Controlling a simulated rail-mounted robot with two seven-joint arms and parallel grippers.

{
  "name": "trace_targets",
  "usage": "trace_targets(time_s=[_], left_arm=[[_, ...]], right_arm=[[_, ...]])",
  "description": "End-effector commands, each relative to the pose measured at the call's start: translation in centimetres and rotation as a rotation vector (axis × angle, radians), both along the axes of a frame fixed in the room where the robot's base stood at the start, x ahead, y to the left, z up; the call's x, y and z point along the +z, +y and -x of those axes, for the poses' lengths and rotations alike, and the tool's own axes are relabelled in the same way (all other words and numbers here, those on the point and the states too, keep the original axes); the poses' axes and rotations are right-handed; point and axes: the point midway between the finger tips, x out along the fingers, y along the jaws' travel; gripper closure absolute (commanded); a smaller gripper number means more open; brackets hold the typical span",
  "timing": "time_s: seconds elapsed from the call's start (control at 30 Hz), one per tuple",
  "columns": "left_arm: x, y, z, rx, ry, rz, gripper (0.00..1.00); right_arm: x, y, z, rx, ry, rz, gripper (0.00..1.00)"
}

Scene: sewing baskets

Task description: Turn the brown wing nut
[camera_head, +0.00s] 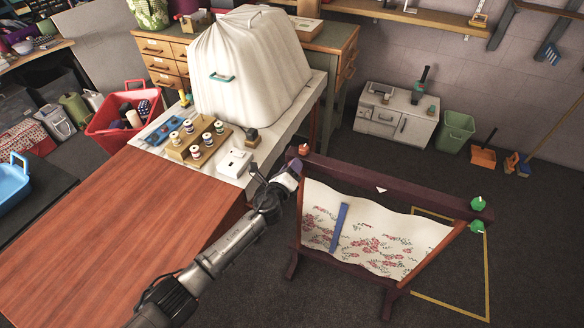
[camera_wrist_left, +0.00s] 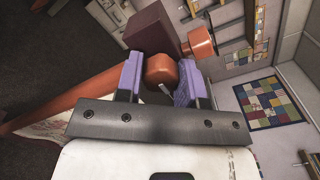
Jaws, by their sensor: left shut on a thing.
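An embroidery frame stands on the floor, with a dark red top beam (camera_head: 385,186) and a white flowered cloth (camera_head: 375,236) in it. Two orange-brown wing nuts are at its left end. One brown wing nut (camera_wrist_left: 161,68) is between the purple fingers of my left gripper (camera_wrist_left: 158,80), which is shut on it. In the head view my left gripper (camera_head: 288,176) hides this nut at the frame's left corner. My right gripper is not in view.
Two green nuts (camera_head: 477,203) are at the frame's right end. A blue strip (camera_head: 339,226) lies on the cloth. Left of the frame is a table with a spool rack (camera_head: 198,143) and a covered machine (camera_head: 250,70).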

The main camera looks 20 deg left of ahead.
Motion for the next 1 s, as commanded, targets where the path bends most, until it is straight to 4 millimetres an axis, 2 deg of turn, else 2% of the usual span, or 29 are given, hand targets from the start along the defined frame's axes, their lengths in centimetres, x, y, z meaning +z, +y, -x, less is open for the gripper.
trace_targets(time_s=[0.37,0.4,0.63,0.87,1.0], left_arm=[[0.04,0.0,-0.01,-0.001,-0.001,-0.007,0.88],[0.04,0.0,-0.01,-0.001,-0.001,-0.007,0.61],[0.03,0.0,0.0,-0.001,-0.001,-0.005,0.39],[0.01,0.0,0.04,0.0,0.0,-0.004,0.39],[0.0,0.09,0.8,0.0,0.001,-0.005,0.39]], right_arm=[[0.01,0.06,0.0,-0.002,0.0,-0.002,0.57],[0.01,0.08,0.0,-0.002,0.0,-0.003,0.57],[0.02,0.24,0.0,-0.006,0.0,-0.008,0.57],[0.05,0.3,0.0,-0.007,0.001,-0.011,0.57],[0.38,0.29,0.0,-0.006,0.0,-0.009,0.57]])
